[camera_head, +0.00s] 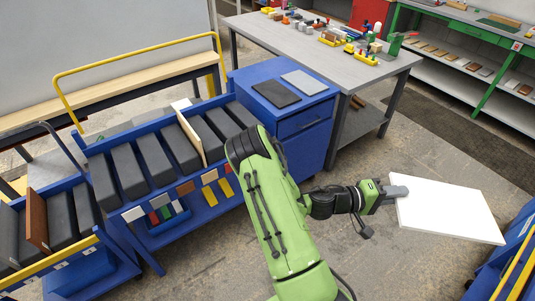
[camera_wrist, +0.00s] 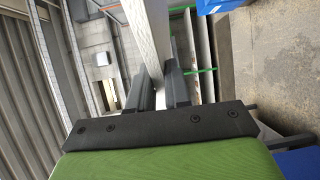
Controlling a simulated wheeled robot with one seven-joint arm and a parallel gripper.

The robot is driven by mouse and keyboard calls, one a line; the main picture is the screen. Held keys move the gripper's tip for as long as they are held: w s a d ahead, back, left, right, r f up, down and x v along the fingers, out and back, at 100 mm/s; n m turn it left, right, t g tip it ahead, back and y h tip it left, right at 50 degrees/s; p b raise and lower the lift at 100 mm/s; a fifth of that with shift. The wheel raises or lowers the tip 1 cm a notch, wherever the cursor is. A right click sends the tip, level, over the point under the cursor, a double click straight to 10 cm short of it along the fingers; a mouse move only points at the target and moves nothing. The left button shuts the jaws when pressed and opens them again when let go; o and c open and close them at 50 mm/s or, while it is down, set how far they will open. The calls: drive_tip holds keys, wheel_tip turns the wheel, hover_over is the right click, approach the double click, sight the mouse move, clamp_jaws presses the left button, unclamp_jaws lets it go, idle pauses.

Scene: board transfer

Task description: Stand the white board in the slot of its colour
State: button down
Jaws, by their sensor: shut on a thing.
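My gripper (camera_head: 396,191) is shut on one edge of the white board (camera_head: 450,209), which it holds out over the floor at the right, away from the racks. In the wrist view the board (camera_wrist: 147,35) shows edge-on between my two fingers (camera_wrist: 158,90). A blue slotted rack (camera_head: 151,275) stands at the left with several dark grey upright dividers. Small colour tags are on its front, among them pale ones (camera_head: 133,214); which is exactly white is hard to tell. A cream board (camera_head: 189,131) stands upright in this rack.
A second blue rack at lower left holds a brown board (camera_head: 37,218). A blue cabinet (camera_head: 297,133) with two flat plates on top stands beside the slotted rack. A cluttered grey table (camera_head: 270,29) is behind. A blue structure (camera_head: 512,262) is at the right edge, close to the held board.

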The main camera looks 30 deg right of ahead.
drive_tip(key=r+y+p, duration=0.1)
drive_tip(key=y+p, duration=0.1)
drive_tip(key=p, duration=0.2)
drive_tip(key=shift+d+r+t+p, duration=0.1)
drive_tip(key=shift+r+t+p, duration=0.1)
drive_tip(key=shift+t+p, duration=0.15)
drive_tip(key=t+y+p, duration=0.2)
drive_tip(key=y+p, duration=0.2)
drive_tip(key=p, duration=0.5)
drive_tip(key=shift+s+y+p, duration=0.1)
drive_tip(key=shift+y+p, duration=0.2)
drive_tip(key=shift+p, duration=0.1)
drive_tip(key=shift+d+t+y, duration=0.15)
drive_tip(key=shift+t+y, duration=0.3)
drive_tip(key=shift+y, duration=0.35)
drive_tip(key=shift+f+t+y, duration=0.25)
drive_tip(key=shift+t+y, duration=0.05)
drive_tip(key=shift+y, duration=0.4)
drive_tip(key=y, duration=0.1)
drive_tip(key=t+y, duration=0.1)
drive_tip(key=shift+s+f+y+b, duration=0.1)
drive_tip(key=shift+f+y+b, duration=0.1)
drive_tip(key=shift+y+b, duration=0.2)
drive_tip(key=shift+t+y, duration=0.5)
drive_tip(key=shift+y, duration=0.2)
drive_tip(key=shift+w+f, duration=0.1)
drive_tip(key=shift+w, duration=0.15)
